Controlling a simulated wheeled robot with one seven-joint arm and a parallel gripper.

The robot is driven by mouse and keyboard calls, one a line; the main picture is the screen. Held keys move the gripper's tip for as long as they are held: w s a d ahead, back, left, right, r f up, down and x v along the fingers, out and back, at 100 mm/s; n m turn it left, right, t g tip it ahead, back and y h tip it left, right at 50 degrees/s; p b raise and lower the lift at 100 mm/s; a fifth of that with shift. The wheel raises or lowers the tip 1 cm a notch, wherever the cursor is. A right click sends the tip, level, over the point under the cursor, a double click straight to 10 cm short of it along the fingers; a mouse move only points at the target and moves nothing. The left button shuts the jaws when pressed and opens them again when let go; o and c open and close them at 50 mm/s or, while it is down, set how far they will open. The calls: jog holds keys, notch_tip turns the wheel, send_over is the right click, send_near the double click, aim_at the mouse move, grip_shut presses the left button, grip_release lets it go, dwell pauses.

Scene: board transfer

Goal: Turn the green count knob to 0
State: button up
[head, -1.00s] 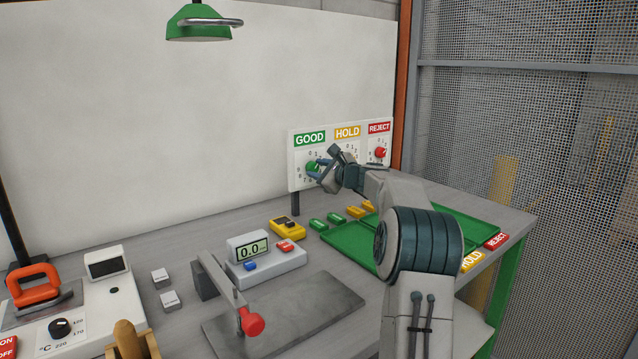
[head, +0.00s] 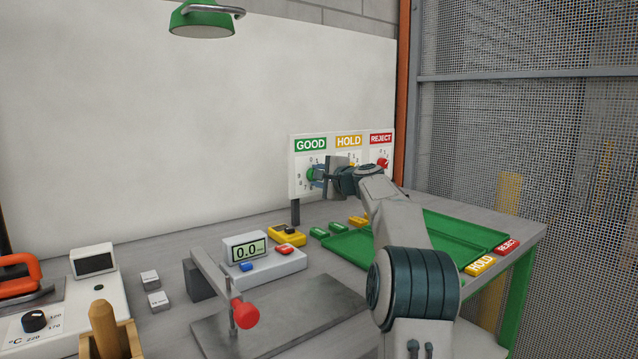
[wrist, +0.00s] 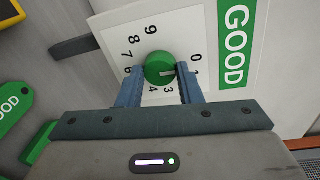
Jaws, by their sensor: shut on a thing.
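The green count knob (wrist: 159,67) sits on the white panel under the GOOD label (wrist: 235,42), inside a ring of digits. Its white mark points right in the wrist view, roughly toward the 1; the 0 is just above the 1. My gripper (wrist: 160,76) has one finger on each side of the knob and is shut on it. The fingers cover some lower digits. In the head view the knob (head: 311,174) is partly hidden by my gripper (head: 318,178).
The red knob (head: 383,163) under REJECT is to the right on the same panel; my arm hides most of the HOLD dial. A green tray (head: 455,232), a scale (head: 265,262) and a lever with a red ball (head: 245,314) stand on the bench below.

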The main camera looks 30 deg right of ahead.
dwell(0.5)
jog(key=o, duration=1)
jog(key=shift+s, duration=0.1)
jog(key=s, duration=0.4)
jog(key=s+d+r+b, duration=0.1)
jog(key=s, duration=0.4)
jog(key=s+b, duration=0.1)
jog(key=s, duration=0.3)
jog(key=shift+s+d+r, duration=0.15)
jog(key=shift+s+d, duration=0.1)
jog(key=shift+d, duration=0.15)
